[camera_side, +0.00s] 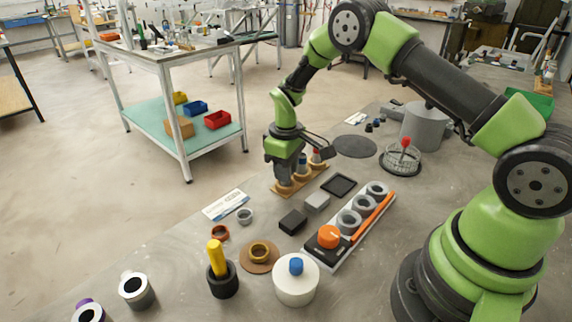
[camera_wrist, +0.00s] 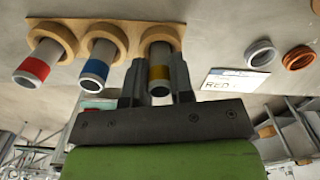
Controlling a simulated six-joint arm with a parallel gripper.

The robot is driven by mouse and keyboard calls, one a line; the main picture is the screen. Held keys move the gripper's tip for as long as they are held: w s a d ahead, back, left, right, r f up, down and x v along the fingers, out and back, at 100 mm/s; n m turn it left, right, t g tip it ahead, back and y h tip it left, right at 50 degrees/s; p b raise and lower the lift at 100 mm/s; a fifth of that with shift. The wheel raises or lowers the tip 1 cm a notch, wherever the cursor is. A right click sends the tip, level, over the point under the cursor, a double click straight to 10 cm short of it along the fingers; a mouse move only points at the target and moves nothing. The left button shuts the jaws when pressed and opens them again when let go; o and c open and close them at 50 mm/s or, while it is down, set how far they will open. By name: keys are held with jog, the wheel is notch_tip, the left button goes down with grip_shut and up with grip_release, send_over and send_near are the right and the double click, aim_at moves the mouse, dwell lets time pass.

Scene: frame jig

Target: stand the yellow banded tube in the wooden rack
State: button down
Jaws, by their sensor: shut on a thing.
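The wooden rack (camera_wrist: 140,26) has three ring holders in a row; it also shows in the side view (camera_side: 286,190). The yellow banded tube (camera_wrist: 159,72) is between the fingers of my gripper (camera_wrist: 157,84), which is shut on it. Its far end meets the ring at one end of the rack and appears to be inside it; how deep it sits I cannot tell. A blue banded tube (camera_wrist: 97,66) stands in the middle ring and a red banded tube (camera_wrist: 37,63) in the other end ring. In the side view my gripper (camera_side: 284,180) mostly hides the yellow tube.
A printed card (camera_side: 225,205), a grey ring (camera_side: 245,215) and a rust-coloured ring (camera_side: 220,233) lie near the rack. A dark block (camera_side: 293,221), a grey block (camera_side: 317,201) and a black tray (camera_side: 339,185) lie on its other side.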

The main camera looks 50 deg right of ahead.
dwell(0.3)
jog(key=c, duration=0.8)
grip_release()
jog(key=shift+o, duration=0.2)
jog(key=shift+r, duration=0.1)
jog(key=shift+r, duration=0.6)
jog(key=shift+r, duration=3.5)
